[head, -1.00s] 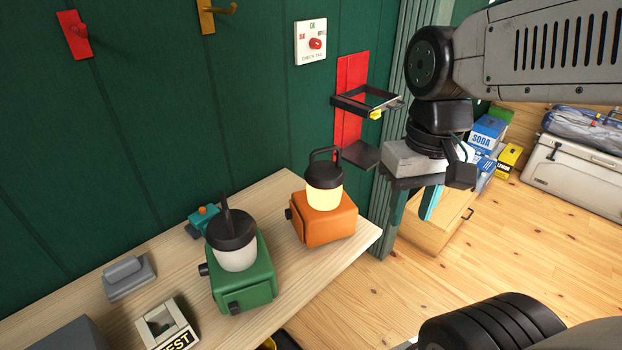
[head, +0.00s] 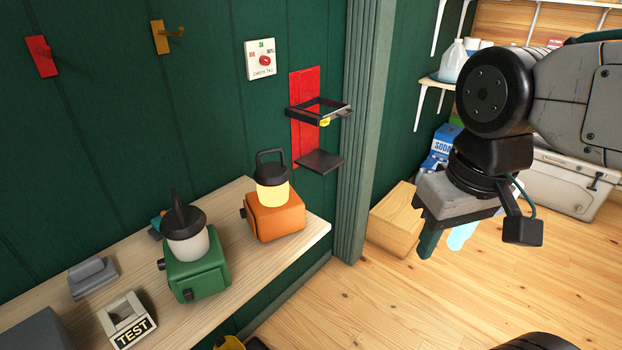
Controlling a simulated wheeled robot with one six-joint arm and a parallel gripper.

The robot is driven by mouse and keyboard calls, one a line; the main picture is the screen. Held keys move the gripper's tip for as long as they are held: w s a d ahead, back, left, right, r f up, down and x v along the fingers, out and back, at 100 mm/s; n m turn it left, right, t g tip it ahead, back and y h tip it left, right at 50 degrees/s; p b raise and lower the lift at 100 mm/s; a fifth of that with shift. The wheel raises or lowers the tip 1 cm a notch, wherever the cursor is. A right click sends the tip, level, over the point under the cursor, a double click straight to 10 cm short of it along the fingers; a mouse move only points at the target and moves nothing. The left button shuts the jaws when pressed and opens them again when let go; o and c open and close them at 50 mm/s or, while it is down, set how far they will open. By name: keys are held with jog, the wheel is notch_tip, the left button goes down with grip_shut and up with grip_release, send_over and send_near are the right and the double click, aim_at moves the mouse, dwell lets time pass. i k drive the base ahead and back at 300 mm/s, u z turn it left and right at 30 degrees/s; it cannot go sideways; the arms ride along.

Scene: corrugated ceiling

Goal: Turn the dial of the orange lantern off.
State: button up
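The orange lantern (head: 276,218) stands upright near the right end of the wooden workbench (head: 312,232). Its lamp (head: 272,194) glows yellow under a black cap and handle. A small dark knob (head: 243,213) sticks out at the left of its orange base; its pointer cannot be made out. My gripper (head: 446,240) hangs over the floor, right of the bench and well apart from the lantern. Its two fingers are spaced apart and I see nothing between them.
A green lantern (head: 198,275), unlit, stands left of the orange one. A TEST block (head: 128,318) and a grey block (head: 93,277) lie further left. A red wall holder (head: 305,85) with black brackets is behind. A green post (head: 366,130) stands between bench and gripper.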

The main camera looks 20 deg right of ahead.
aim_at(277, 211)
jog(key=z, duration=1.75)
jog(key=i, duration=4.55)
jog(key=u, duration=4.7)
jog(key=i, duration=1.7)
jog(key=u, duration=0.05)
